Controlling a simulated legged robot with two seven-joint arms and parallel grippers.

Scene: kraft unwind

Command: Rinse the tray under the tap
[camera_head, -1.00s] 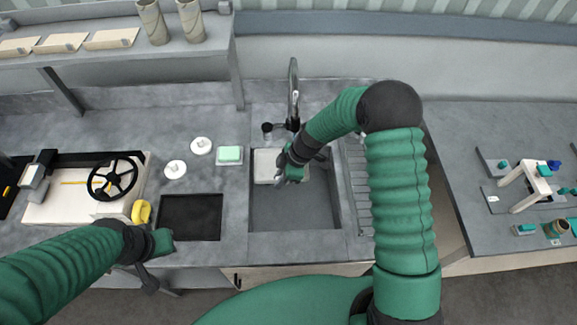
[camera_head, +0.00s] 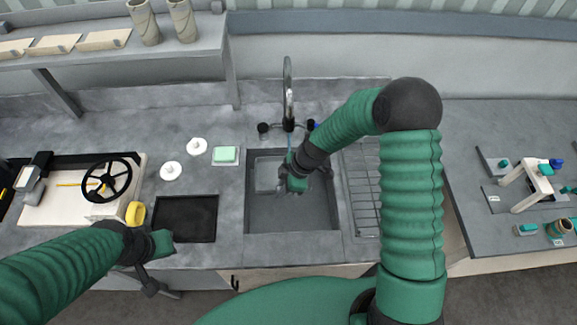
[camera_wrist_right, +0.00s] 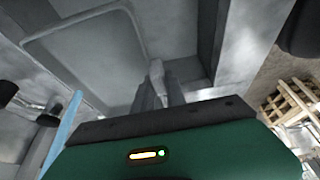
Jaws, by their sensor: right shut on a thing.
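The tray (camera_head: 267,176) is a pale grey rectangle in the left back part of the sink (camera_head: 300,218), below the tap (camera_head: 288,95). My right gripper (camera_head: 293,188) is inside the sink, at the tray's right side. In the right wrist view the tray (camera_wrist_right: 90,55) has a raised rim, and my right gripper (camera_wrist_right: 160,80) is shut on its near edge.
A green sponge (camera_head: 226,155) on a dish and two white knobbed discs (camera_head: 196,146) lie left of the sink. A black tray-like panel (camera_head: 186,218) and a yellow ring (camera_head: 135,214) are farther left. A drainer (camera_head: 362,190) adjoins the sink's right side.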

